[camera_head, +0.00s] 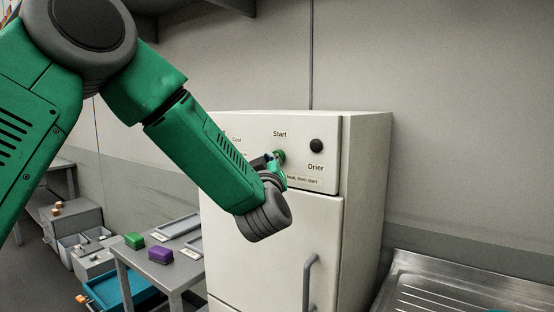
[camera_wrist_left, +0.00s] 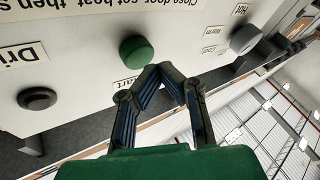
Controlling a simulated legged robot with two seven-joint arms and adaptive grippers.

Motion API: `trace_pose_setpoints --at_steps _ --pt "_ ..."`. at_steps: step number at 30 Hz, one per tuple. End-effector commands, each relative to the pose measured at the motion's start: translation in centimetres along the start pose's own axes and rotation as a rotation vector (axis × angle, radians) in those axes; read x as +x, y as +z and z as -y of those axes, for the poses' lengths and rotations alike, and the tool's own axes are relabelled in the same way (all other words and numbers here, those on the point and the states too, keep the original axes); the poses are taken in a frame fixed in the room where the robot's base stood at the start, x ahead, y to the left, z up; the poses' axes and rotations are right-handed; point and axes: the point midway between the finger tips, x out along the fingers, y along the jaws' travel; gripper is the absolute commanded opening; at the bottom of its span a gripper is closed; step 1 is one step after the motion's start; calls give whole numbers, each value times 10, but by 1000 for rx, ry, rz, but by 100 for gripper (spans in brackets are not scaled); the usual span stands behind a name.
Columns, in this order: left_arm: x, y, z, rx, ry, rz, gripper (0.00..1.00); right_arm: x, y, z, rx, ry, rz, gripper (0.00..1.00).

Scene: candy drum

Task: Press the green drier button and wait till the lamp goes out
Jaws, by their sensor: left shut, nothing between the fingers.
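The drier (camera_head: 265,240) is a white cabinet with a control panel on its upper front. The green button (camera_head: 281,155) sits under the word "Start"; it also shows whole in the left wrist view (camera_wrist_left: 137,52). A dark round lamp (camera_head: 316,146) is right of it above the label "Drier" and looks unlit; it is at the left in the wrist view (camera_wrist_left: 37,98). My left gripper (camera_head: 268,160) is shut and empty, close to the green button. In the wrist view its fingertips (camera_wrist_left: 162,72) appear just beside the button; I cannot tell whether they touch it. My right gripper is out of view.
A grey selector knob (camera_wrist_left: 245,40) is on the panel. The drier's door handle (camera_head: 309,283) is below. A small table (camera_head: 178,272) with a purple block (camera_head: 161,255) and a green block (camera_head: 135,241) stands left. A metal drainboard (camera_head: 470,285) is at the right.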

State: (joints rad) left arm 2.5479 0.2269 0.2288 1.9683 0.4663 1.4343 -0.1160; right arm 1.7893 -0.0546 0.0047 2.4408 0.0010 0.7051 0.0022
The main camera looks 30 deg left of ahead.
Motion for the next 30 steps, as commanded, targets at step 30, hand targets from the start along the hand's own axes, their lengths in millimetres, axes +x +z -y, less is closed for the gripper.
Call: trace_pose_setpoints --at_steps 30 --pt "6 2 -5 0 0 0 0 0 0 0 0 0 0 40"
